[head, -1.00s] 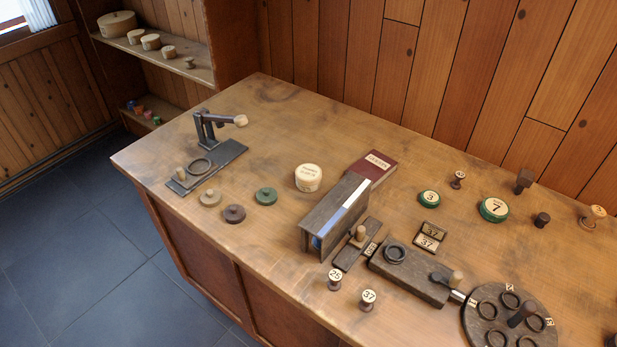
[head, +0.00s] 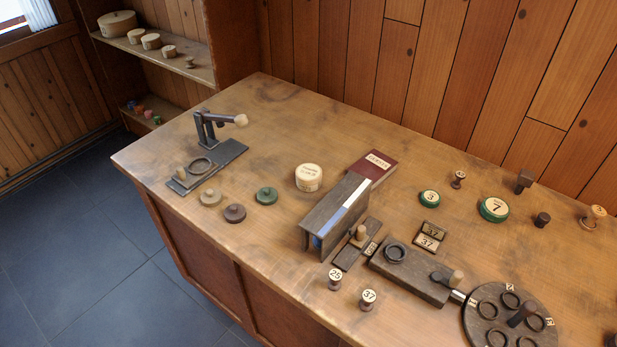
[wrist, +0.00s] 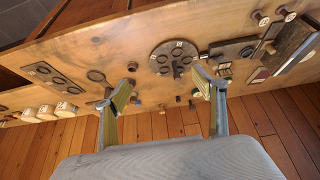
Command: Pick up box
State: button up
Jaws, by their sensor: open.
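Several things here could be the box, and I cannot tell which is meant. A round cream lidded box (head: 309,178) with writing on its lid stands on the bench behind the dark wooden housing. A green round box marked 7 (head: 494,209) and a smaller green one marked 3 (head: 429,198) sit towards the back right. In the wrist view, several pale round containers (wrist: 66,109) stand in a row at the left. My gripper (wrist: 164,90) is open and empty, above the bench and apart from everything. It is not in the head view.
A dark housing (head: 333,213) stands mid-bench, with a red book (head: 371,166) behind it. A round dark disc with rings (head: 488,309) lies at the right; it also shows in the wrist view (wrist: 174,49). Spools 25 (head: 335,279) and 37 (head: 368,299) stand near the front edge.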

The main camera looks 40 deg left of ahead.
jog(key=w+a+r+n+t+y, duration=0.2)
jog(key=w+a+r+y, duration=0.15)
jog(key=w+a, duration=0.95)
jog(key=w+a+r+n+t+y, duration=0.1)
jog(key=w+a+r+t+y, duration=0.2)
jog(key=w+a, duration=0.95)
jog(key=t+h, duration=0.2)
send_over(308, 173)
jog(key=s+d, duration=0.2)
jog(key=d, duration=0.2)
notch_tip(308, 173, down, 17)
jog(key=shift+t+h, duration=0.3)
jog(key=shift+h, duration=0.35)
jog(key=s+a+f, duration=0.1)
jog(key=f, duration=0.1)
jog(key=s+f, duration=0.2)
jog(key=f, duration=0.1)
jog(key=s+a+f, duration=0.1)
jog(key=f, duration=0.1)
jog(key=shift+s+a+f, duration=0.15)
jog(key=shift+a+f, duration=0.1)
jog(key=shift+a, duration=0.05)
jog(key=shift+x, duration=1.3)
jog(key=shift+f, duration=0.1)
